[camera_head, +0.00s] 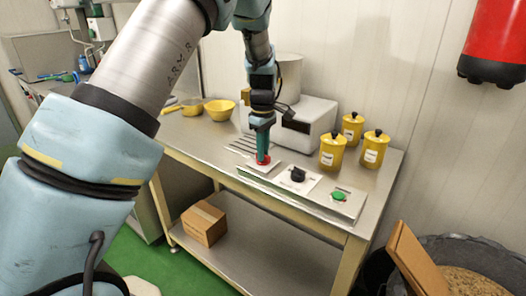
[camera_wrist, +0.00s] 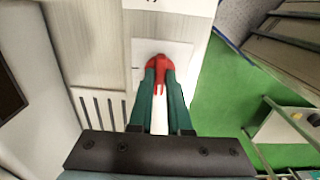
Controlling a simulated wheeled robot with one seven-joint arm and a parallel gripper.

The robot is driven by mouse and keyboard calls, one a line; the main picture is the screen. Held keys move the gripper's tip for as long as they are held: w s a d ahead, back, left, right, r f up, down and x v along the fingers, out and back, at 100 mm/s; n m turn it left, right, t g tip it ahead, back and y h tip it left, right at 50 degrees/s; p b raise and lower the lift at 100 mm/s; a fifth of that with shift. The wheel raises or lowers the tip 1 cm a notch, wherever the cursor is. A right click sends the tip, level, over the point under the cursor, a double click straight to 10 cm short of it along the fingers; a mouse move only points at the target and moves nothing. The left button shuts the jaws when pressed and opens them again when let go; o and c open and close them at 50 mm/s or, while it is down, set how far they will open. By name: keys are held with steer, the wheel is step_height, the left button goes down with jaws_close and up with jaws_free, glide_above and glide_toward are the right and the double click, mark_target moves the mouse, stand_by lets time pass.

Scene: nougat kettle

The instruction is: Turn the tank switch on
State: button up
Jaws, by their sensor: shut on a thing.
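A low control box (camera_head: 318,203) lies along the front edge of the steel table. It carries a red switch on a white plate at its left, a black knob (camera_head: 298,174) on a white plate in the middle, and a green button (camera_head: 338,195) at its right. The labels are too small to read, so I cannot tell which one is named for the tank. My gripper (camera_head: 263,156) points down at the left plate. In the wrist view its green fingers (camera_wrist: 160,72) are shut on the red switch (camera_wrist: 158,62), which shows between and around their tips.
A white machine (camera_head: 315,118) with a steel pot stands behind the box. Several yellow canisters (camera_head: 332,150) stand behind its right part, and yellow bowls (camera_head: 219,110) at the left. A cardboard box (camera_head: 204,223) sits on the lower shelf. A red cylinder (camera_head: 496,40) hangs upper right.

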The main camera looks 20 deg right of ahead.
steer(key=shift+m, duration=0.4)
jaws_close()
steer(key=m+b, duration=0.1)
steer(key=m, duration=0.2)
steer(key=shift+m, duration=0.3)
steer(key=m, duration=0.4)
steer(key=shift+m+b, duration=0.3)
steer(key=shift+b, duration=0.1)
steer(key=m, duration=0.4)
steer(key=shift+m, duration=2.4)
steer(key=o, duration=0.7)
jaws_free()
